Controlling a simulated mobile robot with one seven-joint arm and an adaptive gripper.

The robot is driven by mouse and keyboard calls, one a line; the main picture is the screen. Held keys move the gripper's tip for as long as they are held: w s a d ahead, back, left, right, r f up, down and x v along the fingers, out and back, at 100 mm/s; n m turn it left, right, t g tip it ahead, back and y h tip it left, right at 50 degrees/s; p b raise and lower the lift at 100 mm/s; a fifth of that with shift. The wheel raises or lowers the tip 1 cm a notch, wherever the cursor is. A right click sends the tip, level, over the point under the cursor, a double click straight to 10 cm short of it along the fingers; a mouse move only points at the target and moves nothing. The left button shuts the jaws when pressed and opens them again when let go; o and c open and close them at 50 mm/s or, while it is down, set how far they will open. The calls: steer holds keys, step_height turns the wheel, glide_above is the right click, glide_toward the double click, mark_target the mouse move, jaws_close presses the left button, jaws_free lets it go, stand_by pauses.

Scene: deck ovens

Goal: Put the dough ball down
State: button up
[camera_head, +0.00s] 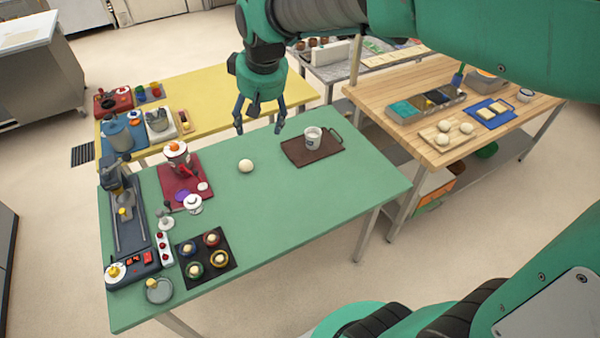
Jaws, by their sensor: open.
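More pale dough balls lie on a wooden board (431,134) on the wooden table (420,88) at the right.
A brown tray (301,156) with a white cup (313,138) stands right of the ball. A red mat (179,195) with a jar and small items lies left. A black mat (216,264) holds several small bowls. The green table's front right is clear.

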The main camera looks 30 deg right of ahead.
steer(key=s+r+m+t, duration=0.1)
steer(key=s, duration=2.3)
steer(key=shift+s+a+m+t, duration=0.15)
steer(key=shift+a+m+t, duration=0.1)
steer(key=shift+m+t, duration=0.15)
steer(key=shift+f+b, duration=0.5)
steer(key=shift+b, duration=0.1)
